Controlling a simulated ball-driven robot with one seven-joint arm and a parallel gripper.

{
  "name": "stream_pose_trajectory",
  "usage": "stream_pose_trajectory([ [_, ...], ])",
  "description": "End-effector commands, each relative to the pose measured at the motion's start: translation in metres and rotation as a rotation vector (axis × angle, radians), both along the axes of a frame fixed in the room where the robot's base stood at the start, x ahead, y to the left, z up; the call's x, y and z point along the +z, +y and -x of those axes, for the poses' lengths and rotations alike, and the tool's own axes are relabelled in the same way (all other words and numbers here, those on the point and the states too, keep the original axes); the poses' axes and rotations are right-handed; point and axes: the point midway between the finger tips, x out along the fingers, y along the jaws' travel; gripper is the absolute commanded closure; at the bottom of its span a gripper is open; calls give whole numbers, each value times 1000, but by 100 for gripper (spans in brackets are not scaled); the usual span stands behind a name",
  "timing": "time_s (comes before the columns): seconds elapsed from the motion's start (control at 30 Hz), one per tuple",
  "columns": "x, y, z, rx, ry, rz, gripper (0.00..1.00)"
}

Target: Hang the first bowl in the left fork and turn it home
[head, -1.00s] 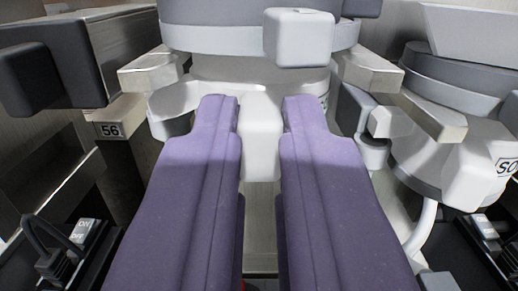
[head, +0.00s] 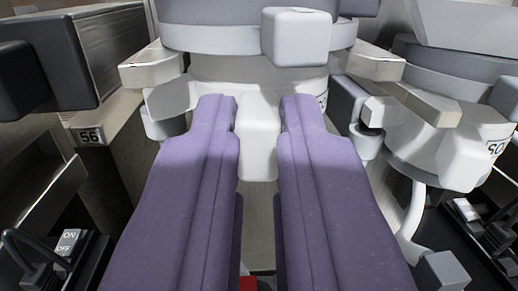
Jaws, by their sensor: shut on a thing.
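My gripper (head: 258,118) shows as two purple fingers reaching up from the bottom of the view. It is shut on the white upright grip (head: 259,150) of the first bowl. The bowl (head: 215,90) is a wide white and pale grey round body straight ahead, with a grey band above it. A white block (head: 296,38) stands out from its front. Pale metal arms, which look like the fork, flank it at left (head: 153,70) and right (head: 366,66). The bowl sits between them. Whether it is seated is hidden.
At right another white and grey round unit (head: 440,160) stands close by, with a partly cut-off label. At left are a dark block (head: 75,62), a tag reading 56 (head: 91,137) and an ON/OFF switch (head: 68,241). Room is tight on both sides.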

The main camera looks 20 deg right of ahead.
Motion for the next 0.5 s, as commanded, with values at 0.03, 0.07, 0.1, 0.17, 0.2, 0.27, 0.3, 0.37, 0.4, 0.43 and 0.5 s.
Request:
stream_pose_trajectory([
  [0.03, 3, 2, -1, -21, -4, -1, 100],
  [0.07, 2, 3, -2, -34, -3, 1, 100],
  [0.1, 2, 4, -2, -49, -3, 1, 100],
  [0.17, 2, 4, -2, -64, -3, 0, 100],
  [0.2, 2, 4, -2, -69, -2, 0, 100],
  [0.27, 1, 4, -2, -72, -2, 1, 100],
  [0.3, 1, 4, -2, -71, -2, 1, 100],
  [0.37, 1, 4, -2, -71, -2, 1, 100],
  [0.4, 1, 4, -2, -71, -2, 1, 100],
  [0.43, 1, 5, -2, -71, -2, 1, 100],
  [0.5, 1, 5, -3, -81, -2, 1, 100],
])
